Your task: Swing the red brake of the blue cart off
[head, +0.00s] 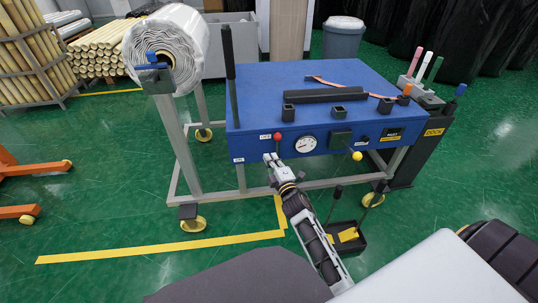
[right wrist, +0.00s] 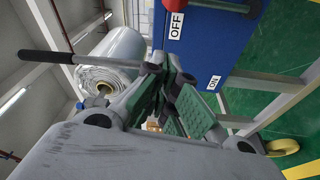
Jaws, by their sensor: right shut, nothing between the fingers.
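The blue cart (head: 315,85) stands ahead, its front panel facing me. The brake's red knob (head: 277,136) is on the left part of that panel, right beside the OFF label (head: 265,136). The ON label (head: 238,160) is lower, at the left corner. My right gripper (head: 271,158) is shut and empty just below the red knob. In the right wrist view the fingertips (right wrist: 168,76) are in front of the panel, near the OFF label (right wrist: 177,25) and ON label (right wrist: 214,82). Whether they touch the brake cannot be told. My left gripper is out of view.
A wrapped white roll (head: 170,48) sits on a stand left of the cart. A black upright lever (head: 230,80) rises at the cart's left corner. A gauge (head: 306,144) and yellow knob (head: 357,156) are further right. Green floor is open at front left.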

